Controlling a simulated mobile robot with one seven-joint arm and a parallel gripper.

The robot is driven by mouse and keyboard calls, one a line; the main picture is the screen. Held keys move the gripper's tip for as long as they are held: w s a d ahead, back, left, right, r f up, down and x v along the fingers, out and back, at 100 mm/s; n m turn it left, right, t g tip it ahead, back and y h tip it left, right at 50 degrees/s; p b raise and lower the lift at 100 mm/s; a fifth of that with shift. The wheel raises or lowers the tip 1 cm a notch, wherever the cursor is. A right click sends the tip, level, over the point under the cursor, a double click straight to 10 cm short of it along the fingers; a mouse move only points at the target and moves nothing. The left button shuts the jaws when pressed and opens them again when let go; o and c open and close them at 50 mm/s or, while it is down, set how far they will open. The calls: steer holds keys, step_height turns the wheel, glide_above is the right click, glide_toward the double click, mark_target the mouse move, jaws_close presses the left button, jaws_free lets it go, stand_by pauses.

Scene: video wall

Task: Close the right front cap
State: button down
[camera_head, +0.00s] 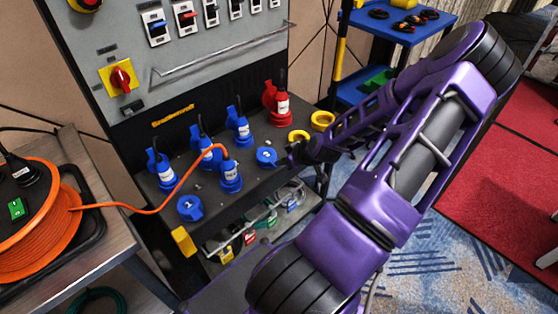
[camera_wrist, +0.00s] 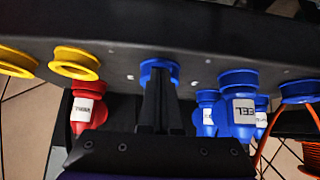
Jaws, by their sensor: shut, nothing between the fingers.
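A blue cap (camera_head: 266,157) sits at the front edge of the dark socket panel, right of a blue plug with an orange cable. The tip of my gripper (camera_head: 292,153) is close to its right side. In the wrist view my gripper's fingers (camera_wrist: 157,103) are shut and empty, directly in front of a blue cap (camera_wrist: 158,69) and hiding its middle. I cannot tell whether they touch it or whether its lid is fully down. Another blue cap (camera_head: 190,207) is at the front left.
A red plug (camera_head: 281,106) and several blue plugs (camera_head: 238,130) stand upright behind. An orange cable (camera_head: 150,211) runs left to a reel (camera_head: 35,235). A handrail (camera_head: 220,55) crosses the grey panel above.

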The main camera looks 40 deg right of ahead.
steer(key=shift+s+a+f, duration=0.15)
steer(key=shift+s+f, duration=0.1)
steer(key=shift+f, duration=0.2)
steer(key=shift+s+a+f, duration=0.1)
steer(key=shift+s+f, duration=0.1)
steer(key=shift+f, duration=0.2)
steer(key=shift+s, duration=0.1)
steer(key=shift+s+a+r+p, duration=0.1)
steer(key=shift+s+r+p, duration=0.1)
steer(key=shift+s+p, duration=0.35)
steer(key=shift+d+f, duration=0.1)
steer(key=shift+d, duration=0.1)
steer(key=shift+s, duration=0.1)
